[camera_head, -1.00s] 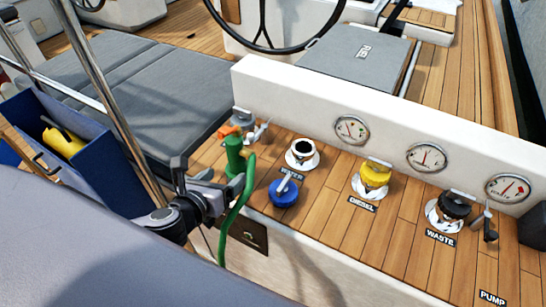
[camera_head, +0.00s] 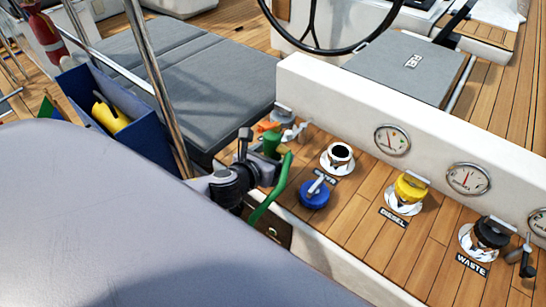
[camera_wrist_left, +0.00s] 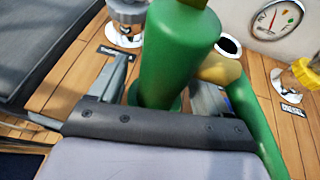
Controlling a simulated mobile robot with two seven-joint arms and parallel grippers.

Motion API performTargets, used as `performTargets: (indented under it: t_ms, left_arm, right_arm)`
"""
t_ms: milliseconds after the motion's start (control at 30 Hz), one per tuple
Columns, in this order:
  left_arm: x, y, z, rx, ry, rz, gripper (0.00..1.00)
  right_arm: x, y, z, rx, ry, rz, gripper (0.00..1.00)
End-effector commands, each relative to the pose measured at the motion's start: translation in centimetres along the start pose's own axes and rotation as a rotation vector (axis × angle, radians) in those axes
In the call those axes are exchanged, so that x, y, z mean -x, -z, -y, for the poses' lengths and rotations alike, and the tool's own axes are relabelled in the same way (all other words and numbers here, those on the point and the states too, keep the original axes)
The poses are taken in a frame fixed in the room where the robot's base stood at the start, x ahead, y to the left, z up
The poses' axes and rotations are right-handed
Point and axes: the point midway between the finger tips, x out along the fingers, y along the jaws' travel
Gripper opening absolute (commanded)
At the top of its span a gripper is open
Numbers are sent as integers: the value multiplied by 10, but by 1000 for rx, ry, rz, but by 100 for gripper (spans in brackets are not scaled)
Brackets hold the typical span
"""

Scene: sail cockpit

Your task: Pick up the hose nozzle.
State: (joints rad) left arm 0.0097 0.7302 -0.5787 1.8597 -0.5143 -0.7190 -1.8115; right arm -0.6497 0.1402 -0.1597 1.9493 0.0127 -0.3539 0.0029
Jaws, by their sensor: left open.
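The green hose nozzle (camera_head: 271,144) stands upright on the wooden ledge, with its green hose (camera_head: 272,195) curving down over the ledge's front. In the left wrist view the green nozzle (camera_wrist_left: 177,52) fills the middle, with a brass-coloured fitting (camera_wrist_left: 220,69) on its right side. My left gripper (camera_head: 268,159) is open around the nozzle, one finger on each side. In the wrist view its jaws (camera_wrist_left: 160,90) straddle the green body; contact with it cannot be made out. The gripper hides part of the nozzle in the head view. My right gripper is out of view.
A blue-capped filler (camera_head: 314,194), an open white-collared filler (camera_head: 339,157), a yellow diesel cap (camera_head: 411,187) and a black waste cap (camera_head: 491,232) stand to the right. A steel post (camera_head: 157,85) and blue box (camera_head: 150,148) are at left. A white gauge wall (camera_head: 330,92) runs behind.

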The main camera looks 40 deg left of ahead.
Motion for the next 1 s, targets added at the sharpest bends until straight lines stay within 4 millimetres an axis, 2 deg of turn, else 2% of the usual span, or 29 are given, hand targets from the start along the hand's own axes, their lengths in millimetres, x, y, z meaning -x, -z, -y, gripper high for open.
performTargets:
  t_ms: [100,333,733,867,1000]
  left_arm:
    - [0,0,0,0,0,0,77]
    - [0,0,0,0,0,0,2]
    - [4,-10,1,0,2,7,2]
    - [10,-25,0,-2,1,8,2]
    - [20,-51,1,-1,3,10,2]
  right_arm:
    - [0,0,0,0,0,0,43]
    - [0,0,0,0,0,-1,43]
    - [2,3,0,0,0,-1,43]
    - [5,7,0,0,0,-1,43]
    - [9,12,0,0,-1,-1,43]
